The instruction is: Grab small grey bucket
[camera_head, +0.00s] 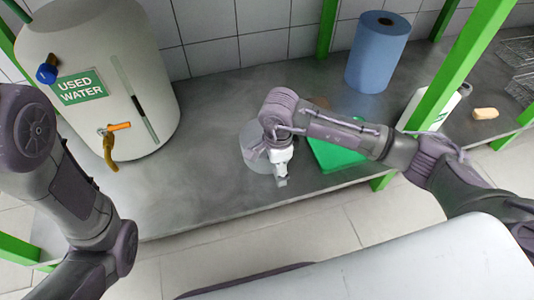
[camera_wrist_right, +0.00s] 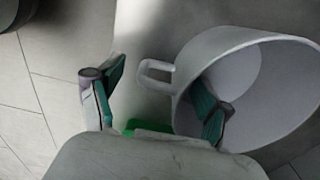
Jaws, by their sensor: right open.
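The small grey bucket (camera_head: 252,152) stands on the metal bench in the head view, partly covered by my right arm and gripper. In the right wrist view the bucket (camera_wrist_right: 262,88) fills the right side, its open mouth facing the camera and its loop handle pointing left. My right gripper (camera_head: 281,175) is at the bucket in the head view. In the right wrist view my right gripper (camera_wrist_right: 160,84) is open. The handle appears between its fingers. The right-hand finger overlaps the bucket's mouth; contact is unclear. My left arm shows at left, but its gripper is out of view.
A large used water tank (camera_head: 95,75) with a yellow tap stands left. A green flat item (camera_head: 338,155) lies right of the bucket. A blue paper roll (camera_head: 377,55), a white bottle (camera_head: 415,108) and green posts (camera_head: 457,68) are further right. The bench's front left is clear.

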